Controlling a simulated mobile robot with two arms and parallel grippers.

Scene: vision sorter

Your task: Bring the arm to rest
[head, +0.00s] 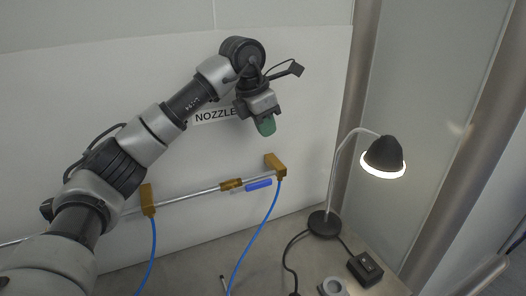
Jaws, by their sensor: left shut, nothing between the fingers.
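My left arm comes in from the lower left and reaches up across the white wall. Its gripper (266,125), with green fingertips, points down in front of the wall, beside a NOZZLE label (214,116) that it partly covers. The fingers are together and hold nothing. The gripper is above the pipe and apart from it. My right gripper is not in view.
A metal pipe (200,193) with brass blocks (275,164) and blue hoses (256,235) runs along the wall. A lit desk lamp (384,155) stands on the grey table (200,262) at right, near a black box (365,268) and a grey ring (333,287).

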